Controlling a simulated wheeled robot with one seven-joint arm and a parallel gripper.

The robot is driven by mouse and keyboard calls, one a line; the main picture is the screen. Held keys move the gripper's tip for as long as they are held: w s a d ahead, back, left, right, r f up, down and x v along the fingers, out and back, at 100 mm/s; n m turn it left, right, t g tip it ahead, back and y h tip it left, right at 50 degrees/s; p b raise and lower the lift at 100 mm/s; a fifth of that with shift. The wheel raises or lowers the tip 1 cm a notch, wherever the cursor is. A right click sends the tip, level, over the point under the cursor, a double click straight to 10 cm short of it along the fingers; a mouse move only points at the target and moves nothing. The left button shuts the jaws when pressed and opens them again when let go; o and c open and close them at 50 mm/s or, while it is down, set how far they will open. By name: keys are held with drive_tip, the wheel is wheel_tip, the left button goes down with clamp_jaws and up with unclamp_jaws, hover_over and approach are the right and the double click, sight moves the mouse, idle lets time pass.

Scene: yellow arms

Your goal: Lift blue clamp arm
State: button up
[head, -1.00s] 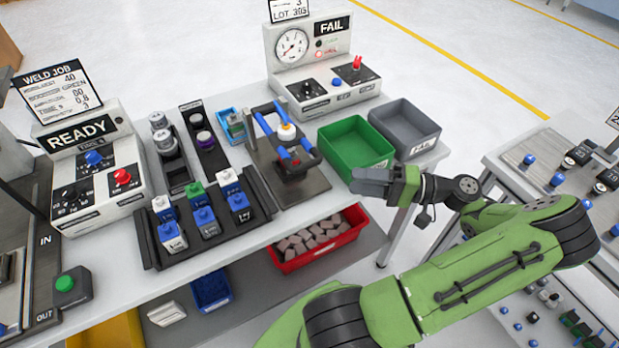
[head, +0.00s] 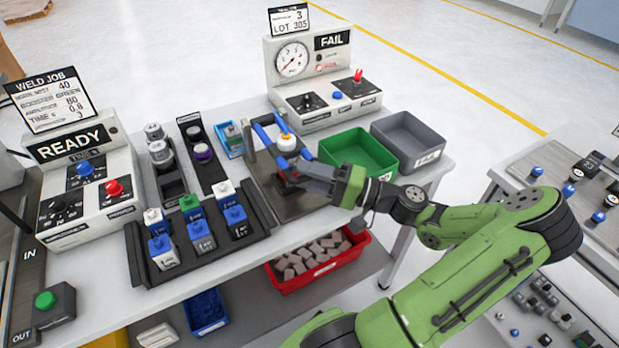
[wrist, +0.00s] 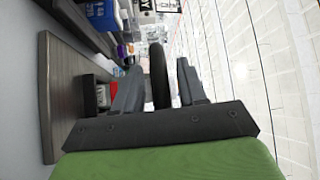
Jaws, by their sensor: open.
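The blue clamp arm (head: 263,133) belongs to a fixture on a grey metal plate (head: 300,204) on the bench. A white round part with an orange top (head: 286,141) sits within it. My gripper (head: 291,174) is at the near end of the clamp and covers part of it in the head view. In the wrist view my gripper (wrist: 159,68) is open, with a dark rounded bar (wrist: 160,78) between its two fingers. The bar looks like the clamp's handle. I cannot tell whether either finger touches it.
Green (head: 358,151) and grey (head: 410,139) bins stand right of the fixture. A black rack (head: 143,267) of blue, white and green-topped parts is to the left. The tester (head: 308,75) reading FAIL stands behind. A red bin (head: 316,262) is below.

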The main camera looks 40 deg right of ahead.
drive_tip(key=shift+c, duration=0.4)
clamp_jaws()
drive_tip(key=shift+r, duration=0.1)
